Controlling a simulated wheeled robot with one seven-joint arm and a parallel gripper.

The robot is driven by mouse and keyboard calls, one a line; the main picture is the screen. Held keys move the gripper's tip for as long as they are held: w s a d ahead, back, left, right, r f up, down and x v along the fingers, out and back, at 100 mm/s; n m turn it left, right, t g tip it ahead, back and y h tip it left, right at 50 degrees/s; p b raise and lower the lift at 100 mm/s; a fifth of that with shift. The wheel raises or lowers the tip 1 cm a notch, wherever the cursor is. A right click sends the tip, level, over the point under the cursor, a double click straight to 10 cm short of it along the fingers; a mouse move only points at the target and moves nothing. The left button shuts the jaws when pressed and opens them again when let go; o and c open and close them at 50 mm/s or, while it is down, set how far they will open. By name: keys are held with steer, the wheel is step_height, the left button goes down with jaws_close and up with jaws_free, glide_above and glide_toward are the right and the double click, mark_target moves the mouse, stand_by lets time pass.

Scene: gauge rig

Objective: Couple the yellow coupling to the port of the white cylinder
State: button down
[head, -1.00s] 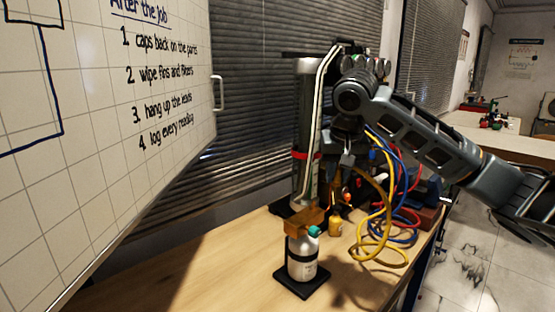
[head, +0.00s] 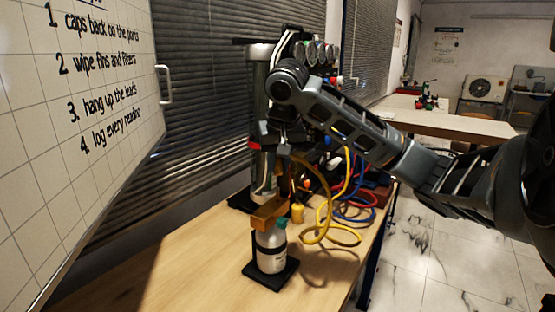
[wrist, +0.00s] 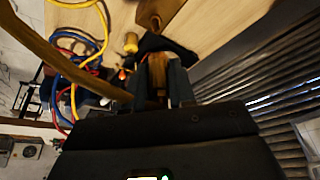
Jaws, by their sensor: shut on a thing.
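The white cylinder (head: 271,252) stands upright on a black base, with a brass-coloured block (head: 268,213) on top and a teal piece at its upper right. The block also shows at the top of the wrist view (wrist: 164,12). My gripper (wrist: 160,72) is shut on the yellow coupling (wrist: 157,82), a dark golden piece between the fingers. A yellow hose (wrist: 60,62) trails away from it. In the head view my gripper (head: 283,150) is above the block, apart from it; the coupling is hard to make out there. The port's opening is not clear.
A small yellow piece (head: 297,213) stands behind the cylinder. Yellow, blue and red hoses (head: 345,205) lie at the bench's right. A tall grey column (head: 262,100) stands behind. The whiteboard (head: 75,130) is at left. The front-left bench (head: 170,270) is clear.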

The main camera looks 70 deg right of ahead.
mark_target(278, 192)
steer(key=shift+f+b, duration=1.1)
steer(key=shift+f, duration=0.9)
steer(key=shift+f, duration=0.4)
steer(key=shift+f, duration=0.35)
steer(key=shift+f+b, duration=0.45)
steer(key=shift+f, duration=0.2)
stand_by(0.7)
stand_by(0.3)
steer(key=c, duration=0.5)
jaws_free()
steer(key=shift+c, duration=0.2)
